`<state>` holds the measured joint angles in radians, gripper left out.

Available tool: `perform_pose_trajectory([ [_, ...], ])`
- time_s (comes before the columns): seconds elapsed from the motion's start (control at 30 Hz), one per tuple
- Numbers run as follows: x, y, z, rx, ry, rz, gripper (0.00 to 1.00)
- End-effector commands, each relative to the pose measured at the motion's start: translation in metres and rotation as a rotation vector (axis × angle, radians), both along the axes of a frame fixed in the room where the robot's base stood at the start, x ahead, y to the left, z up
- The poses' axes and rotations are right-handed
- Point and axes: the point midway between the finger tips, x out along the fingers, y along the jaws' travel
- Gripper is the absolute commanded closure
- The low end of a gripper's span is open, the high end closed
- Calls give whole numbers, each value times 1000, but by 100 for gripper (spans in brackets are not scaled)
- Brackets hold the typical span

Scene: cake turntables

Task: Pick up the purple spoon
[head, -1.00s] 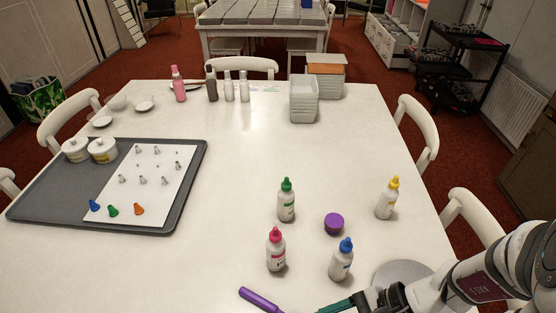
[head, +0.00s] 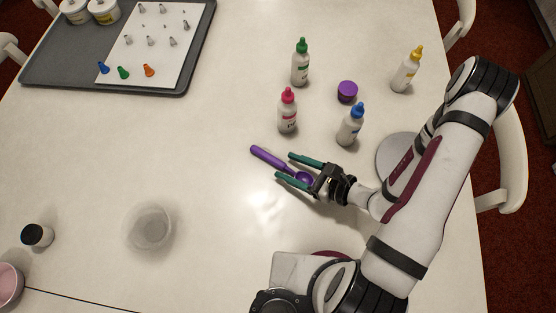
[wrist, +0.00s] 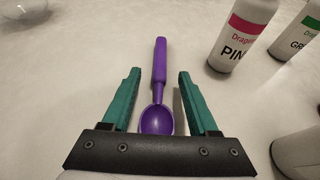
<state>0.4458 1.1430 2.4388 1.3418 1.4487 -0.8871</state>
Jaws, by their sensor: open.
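The purple spoon (head: 270,157) lies on the white table, its handle pointing to the upper left and its round bowl at the lower right. My gripper (head: 285,165) is open, with its two green fingers on either side of the spoon. In the wrist view the spoon (wrist: 159,65) runs between the open fingers of my gripper (wrist: 160,74), handle pointing away and bowl near the gripper's black base. A gap shows on both sides of the spoon. I cannot tell how high the fingers are above the table.
A pink-capped bottle (head: 287,112) and a blue-capped bottle (head: 350,127) stand just beyond the spoon. Green-capped (head: 300,65) and yellow-capped (head: 406,72) bottles and a purple jar (head: 347,92) are behind. A clear bowl (head: 150,229) is at left; table around it is free.

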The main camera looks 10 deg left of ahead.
Motion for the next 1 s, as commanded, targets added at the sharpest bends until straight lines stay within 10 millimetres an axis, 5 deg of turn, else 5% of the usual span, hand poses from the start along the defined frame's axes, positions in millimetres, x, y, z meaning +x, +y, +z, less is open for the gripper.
perform_pose_trajectory([
  [0.13, 9, 20, -8, 0, 1, 4, 40],
  [0.37, 11, 23, -9, 1, -1, -2, 40],
  [0.7, 11, 23, -9, 1, -1, -1, 99],
  [1.0, 11, 22, -9, 1, -1, -1, 100],
])
